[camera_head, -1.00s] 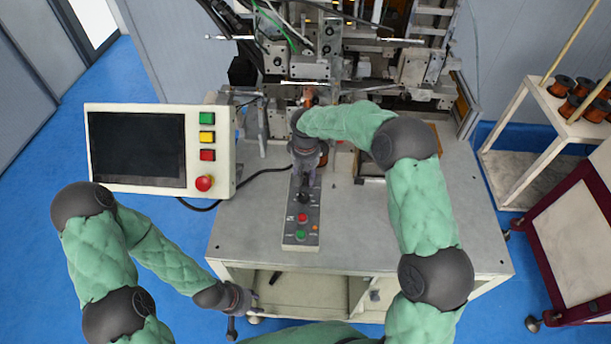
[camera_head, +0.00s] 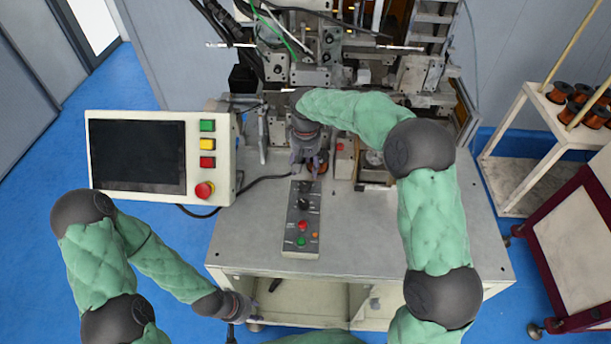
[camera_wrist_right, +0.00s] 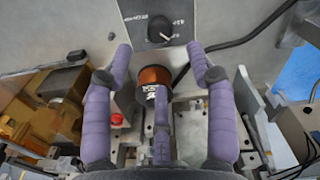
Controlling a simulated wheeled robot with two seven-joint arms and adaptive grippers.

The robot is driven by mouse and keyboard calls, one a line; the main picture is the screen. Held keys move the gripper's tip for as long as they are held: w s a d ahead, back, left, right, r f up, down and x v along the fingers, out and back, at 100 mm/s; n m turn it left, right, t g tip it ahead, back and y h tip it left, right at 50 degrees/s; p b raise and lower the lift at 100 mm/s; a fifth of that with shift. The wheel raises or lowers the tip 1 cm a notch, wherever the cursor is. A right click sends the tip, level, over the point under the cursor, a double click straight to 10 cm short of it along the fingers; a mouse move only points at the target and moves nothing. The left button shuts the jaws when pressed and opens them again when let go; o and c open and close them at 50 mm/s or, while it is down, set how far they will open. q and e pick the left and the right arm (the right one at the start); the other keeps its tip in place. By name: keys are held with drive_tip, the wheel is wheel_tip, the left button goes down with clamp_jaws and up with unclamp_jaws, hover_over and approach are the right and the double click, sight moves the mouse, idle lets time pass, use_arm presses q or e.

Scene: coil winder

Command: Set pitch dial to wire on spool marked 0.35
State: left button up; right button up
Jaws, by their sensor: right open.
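The control strip (camera_head: 283,240) lies on the machine table. Two black dials show on it, an upper dial (camera_head: 302,187) and a lower dial (camera_head: 302,204). The right wrist view shows one black dial (camera_wrist_right: 160,30) with a white pointer line and markings too small to read surely. A copper wire spool (camera_wrist_right: 153,76) with a white label stands behind the strip; the label's number is unclear. My right gripper (camera_head: 309,165) is open above the spool, its fingers (camera_wrist_right: 160,50) spread either side of it, holding nothing. My left gripper (camera_head: 238,308) hangs low before the table; its fingers are unclear.
A red button (camera_head: 302,225) and a green button (camera_head: 300,242) are on the strip. A screen box (camera_head: 137,153) stands left, the winder's metalwork (camera_head: 320,75) behind. A shelf (camera_head: 545,105) with several spools is at right. The table's right front is clear.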

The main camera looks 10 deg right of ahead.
wheel_tip(320, 180, up, 3)
drive_tip(key=shift+r, duration=0.2)
idle(0.5)
